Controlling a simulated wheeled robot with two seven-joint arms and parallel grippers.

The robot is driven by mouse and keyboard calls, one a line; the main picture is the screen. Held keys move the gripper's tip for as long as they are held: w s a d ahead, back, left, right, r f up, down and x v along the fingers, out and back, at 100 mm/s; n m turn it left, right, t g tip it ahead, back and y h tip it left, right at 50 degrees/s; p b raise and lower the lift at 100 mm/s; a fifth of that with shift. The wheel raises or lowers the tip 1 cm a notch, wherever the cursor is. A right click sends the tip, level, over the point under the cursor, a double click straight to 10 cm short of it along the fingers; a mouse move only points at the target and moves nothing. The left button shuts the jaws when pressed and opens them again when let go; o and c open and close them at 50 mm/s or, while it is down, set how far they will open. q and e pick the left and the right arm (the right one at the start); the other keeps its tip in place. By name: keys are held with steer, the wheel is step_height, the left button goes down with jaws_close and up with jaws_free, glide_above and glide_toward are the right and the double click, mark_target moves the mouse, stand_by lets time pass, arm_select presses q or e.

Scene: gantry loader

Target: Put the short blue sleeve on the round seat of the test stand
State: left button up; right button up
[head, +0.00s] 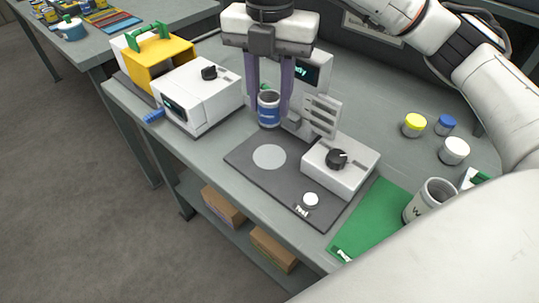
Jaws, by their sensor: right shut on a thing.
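My right gripper (270,98) points down from the top of the head view. It is shut on a short blue sleeve (268,117), a small upright cylinder with a grey upper rim and a blue band. The test stand has a dark base plate (246,147) with a light grey round seat (269,157). The sleeve is at the plate's far edge, behind the seat in the picture; whether it touches anything below is unclear. My left gripper is not in view.
A white box with a knob (340,166) stands on the plate's right side. A white instrument (199,93) and a yellow holder (162,62) stand left. A green mat (372,217), a mug (430,201) and several small jars are right.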

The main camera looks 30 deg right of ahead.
step_height(320, 180, down, 10)
steer(key=m, duration=0.3)
steer(key=shift+w+r, duration=0.15)
stand_by(0.3)
steer(key=shift+f, duration=0.25)
steer(key=o, duration=1.2)
steer(key=shift+r, duration=0.1)
steer(key=shift+r, duration=0.1)
step_height(320, 180, up, 12)
steer(key=shift+r, duration=0.1)
